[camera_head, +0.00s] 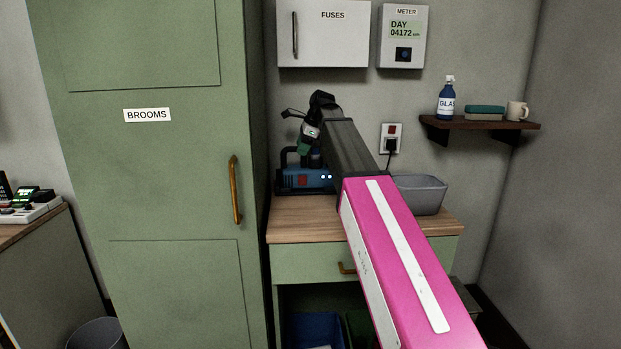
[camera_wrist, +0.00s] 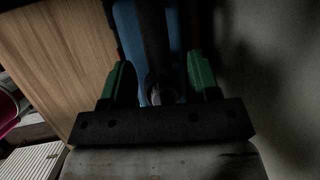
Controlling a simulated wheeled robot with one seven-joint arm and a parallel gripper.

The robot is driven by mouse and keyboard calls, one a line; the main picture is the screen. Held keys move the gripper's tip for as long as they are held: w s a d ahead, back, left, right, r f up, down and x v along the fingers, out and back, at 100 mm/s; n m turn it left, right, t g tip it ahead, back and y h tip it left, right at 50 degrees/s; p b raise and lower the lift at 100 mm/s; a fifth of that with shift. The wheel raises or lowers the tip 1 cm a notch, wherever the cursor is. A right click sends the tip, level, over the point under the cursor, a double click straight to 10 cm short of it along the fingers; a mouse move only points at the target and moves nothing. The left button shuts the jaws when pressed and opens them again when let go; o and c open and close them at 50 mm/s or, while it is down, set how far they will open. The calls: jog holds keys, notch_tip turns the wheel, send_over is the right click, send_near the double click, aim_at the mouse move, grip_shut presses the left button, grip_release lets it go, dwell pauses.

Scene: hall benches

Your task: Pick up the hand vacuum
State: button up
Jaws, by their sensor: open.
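A blue device with a black handle, which I take for the hand vacuum (camera_head: 318,181), sits at the back left of the wooden counter, beside the tall green cabinet. It has a red square and small white dots on its front. My gripper (camera_head: 304,138) is just above it, pointing down and partly hidden by my arm. In the wrist view, my open gripper (camera_wrist: 160,82) has its green fingers spread on both sides of the blue body (camera_wrist: 126,30) and its dark middle bar. I cannot tell whether they touch it.
A grey tub (camera_head: 425,193) stands right on the wooden counter (camera_head: 310,220). A wall socket with a plug (camera_head: 391,140) is behind. The broom cabinet (camera_head: 160,170) closes off the left. A shelf (camera_head: 480,124) holds a bottle, sponge and mug. The counter's front left is clear.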

grip_shut()
jog(key=shift+r, duration=0.1)
notch_tip(320, 180, up, 15)
dwell(1.2)
